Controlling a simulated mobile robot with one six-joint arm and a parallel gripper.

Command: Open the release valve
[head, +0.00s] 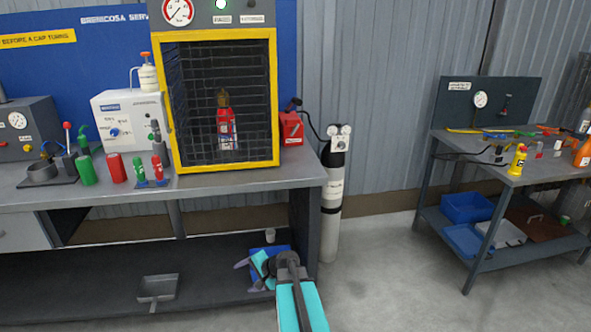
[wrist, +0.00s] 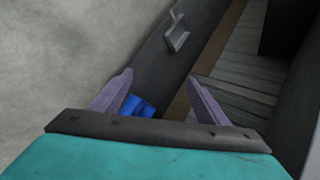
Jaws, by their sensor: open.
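My gripper (head: 246,277) is open and empty, low in front of the left bench, near the blue bin (head: 284,250) on its lower shelf. In the wrist view its two purple fingers (wrist: 160,80) stand apart with nothing between them, and a bit of the blue bin shows behind. No part is clearly marked as the release valve. A small handle (head: 506,105) sits beside the gauge (head: 480,99) on the right bench's panel. My gripper touches none of these.
A red box (head: 291,129) stands beside the cage. A metal tray (head: 158,288) lies on the lower shelf. The right bench (head: 455,138) holds several tools. Floor between benches is clear.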

